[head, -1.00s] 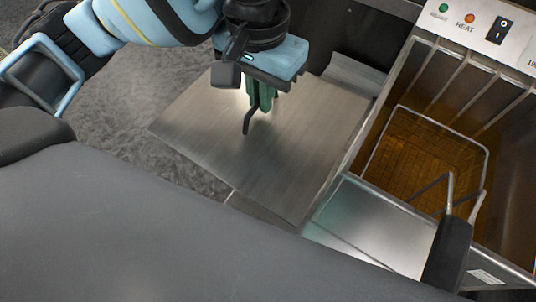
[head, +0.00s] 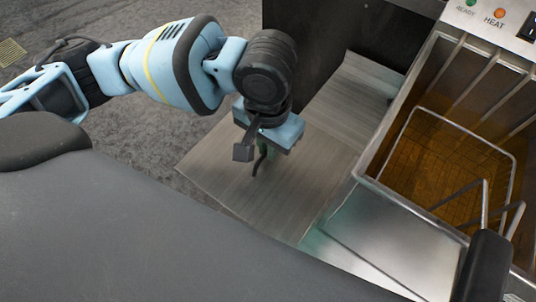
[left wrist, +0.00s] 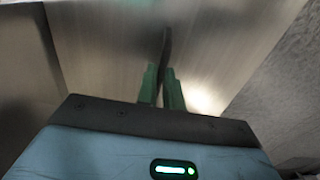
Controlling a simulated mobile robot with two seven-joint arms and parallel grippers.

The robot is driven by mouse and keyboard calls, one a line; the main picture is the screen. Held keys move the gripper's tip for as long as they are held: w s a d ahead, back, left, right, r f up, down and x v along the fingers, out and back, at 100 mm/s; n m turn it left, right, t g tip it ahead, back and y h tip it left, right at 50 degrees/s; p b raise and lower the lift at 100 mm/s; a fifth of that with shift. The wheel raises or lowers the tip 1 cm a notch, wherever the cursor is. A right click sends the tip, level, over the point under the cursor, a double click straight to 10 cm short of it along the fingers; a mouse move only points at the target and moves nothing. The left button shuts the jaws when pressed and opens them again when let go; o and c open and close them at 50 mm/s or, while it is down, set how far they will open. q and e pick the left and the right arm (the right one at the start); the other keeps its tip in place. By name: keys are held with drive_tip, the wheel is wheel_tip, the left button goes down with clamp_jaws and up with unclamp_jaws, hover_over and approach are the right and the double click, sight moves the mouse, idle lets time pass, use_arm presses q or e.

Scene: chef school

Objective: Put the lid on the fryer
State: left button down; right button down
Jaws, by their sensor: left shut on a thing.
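The lid (head: 225,175) is a flat brushed-metal sheet with a thin dark handle (head: 258,163). My left gripper (head: 264,150) is above it, its green fingers shut on the handle. In the left wrist view, the fingers (left wrist: 162,88) close around the dark handle (left wrist: 166,48), with the lid's metal surface (left wrist: 105,45) beyond. The fryer (head: 362,185) is at the right, its well open, with a wire basket (head: 440,150) inside over brown oil. The lid is left of the well, not over it. My right gripper is not in view.
The basket's black handle (head: 482,265) sticks up at the lower right. A metal surface (head: 350,100) lies behind the lid, beside the fryer. A control panel (head: 495,15) with lights is at the top right. Grey floor (head: 140,150) shows at the left.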

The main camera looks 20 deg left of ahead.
use_arm(q)
wheel_tip(320, 180, down, 4)
drive_tip(key=shift+f+b, duration=0.1)
drive_tip(key=shift+b, duration=0.45)
drive_tip(key=c, duration=1.5)
unclamp_jaws()
drive_tip(key=shift+f, duration=0.1)
drive_tip(key=shift+c, duration=0.2)
wheel_tip(320, 180, up, 11)
drive_tip(key=p, duration=0.3)
drive_tip(key=shift+r, duration=0.6)
drive_tip(key=shift+o, duration=0.4)
